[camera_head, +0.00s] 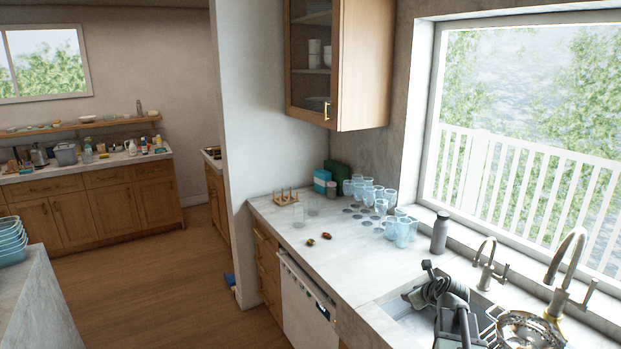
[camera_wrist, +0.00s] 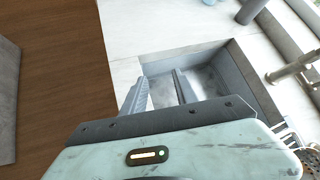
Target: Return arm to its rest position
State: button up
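My gripper (camera_wrist: 157,84) shows in the wrist view with its two grey fingers apart and nothing between them. The fingers hang over the edge of a grey sink (camera_wrist: 218,52) and the pale countertop (camera_wrist: 130,35). In the head view my dark grey folded arm (camera_head: 445,300) is at the lower right, above the sink. The fingertips cannot be made out clearly there.
A metal colander (camera_head: 525,330) and two faucets (camera_head: 566,262) stand right of my arm. A grey bottle (camera_head: 440,232) and several blue glasses (camera_head: 403,231) are farther back. Two small items (camera_head: 326,236) lie on the counter. The wooden floor (camera_head: 150,280) at left is open.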

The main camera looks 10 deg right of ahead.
jog(key=s+a+f+n+g+y+b, duration=0.15)
jog(key=a+f+n, duration=0.4)
jog(key=a, duration=0.85)
jog(key=s+a+f+n+g+y, duration=0.1)
jog(key=s+a+f+n+g, duration=0.15)
jog(key=a+n, duration=0.9)
jog(key=s+a+f+n+g+h, duration=0.2)
jog(key=s+n+g, duration=0.3)
jog(key=s+n, duration=0.7)
jog(key=shift+s+a+f+n+g, duration=0.2)
jog(key=shift+s+n+g, duration=0.2)
jog(key=shift+n, duration=1.2)
